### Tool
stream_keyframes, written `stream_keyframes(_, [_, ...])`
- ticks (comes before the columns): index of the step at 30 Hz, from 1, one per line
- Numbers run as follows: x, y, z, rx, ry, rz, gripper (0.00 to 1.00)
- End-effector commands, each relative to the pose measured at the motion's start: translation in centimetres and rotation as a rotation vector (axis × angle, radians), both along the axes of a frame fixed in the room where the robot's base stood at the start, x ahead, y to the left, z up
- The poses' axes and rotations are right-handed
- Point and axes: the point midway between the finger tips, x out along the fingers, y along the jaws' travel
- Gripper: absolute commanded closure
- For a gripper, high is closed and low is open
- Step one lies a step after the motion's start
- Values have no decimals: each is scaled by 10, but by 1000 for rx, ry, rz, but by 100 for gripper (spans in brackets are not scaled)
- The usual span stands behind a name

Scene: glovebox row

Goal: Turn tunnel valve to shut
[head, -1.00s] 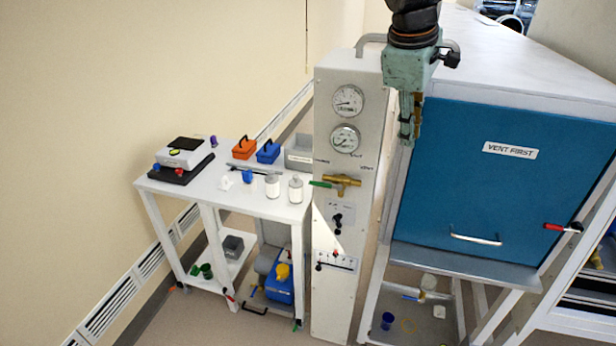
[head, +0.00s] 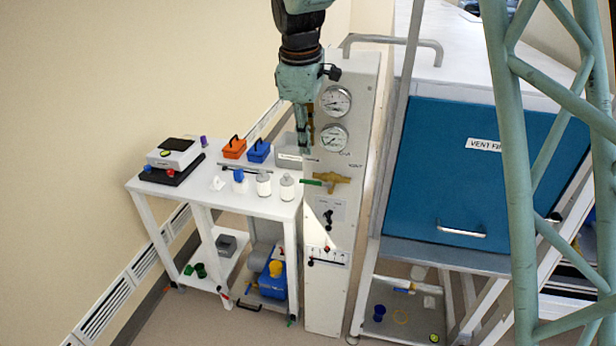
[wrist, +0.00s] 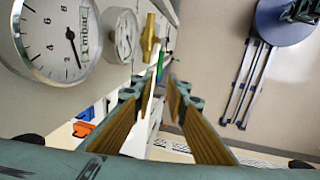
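The tunnel valve is a brass body (head: 330,177) with a green lever handle (head: 311,182), on the front of the white panel column below two gauges. The handle points left, roughly level. In the wrist view the brass body (wrist: 150,38) and green handle (wrist: 160,65) show beyond my fingertips. My gripper (head: 305,150) hangs with fingers down, above the green handle and in front of the panel's left edge. It also shows in the wrist view (wrist: 163,78), with its two fingers apart and nothing between them. It looks clear of the handle; the exact gap is hard to tell.
Two gauges (head: 335,100) (head: 333,137) sit on the panel close to my gripper. A white cart (head: 215,190) with bottles and boxes stands left. The blue glovebox front (head: 470,170) is right. A round blue-topped stool (wrist: 290,20) stands on open floor in the wrist view.

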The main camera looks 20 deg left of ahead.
Motion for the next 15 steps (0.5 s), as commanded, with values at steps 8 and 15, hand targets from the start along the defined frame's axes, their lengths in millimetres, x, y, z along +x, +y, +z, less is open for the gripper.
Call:
stream_keyframes(8, [1,0,-4,0,0,0,86])
stream_keyframes(15, [4,0,-21,-1,1,0,86])
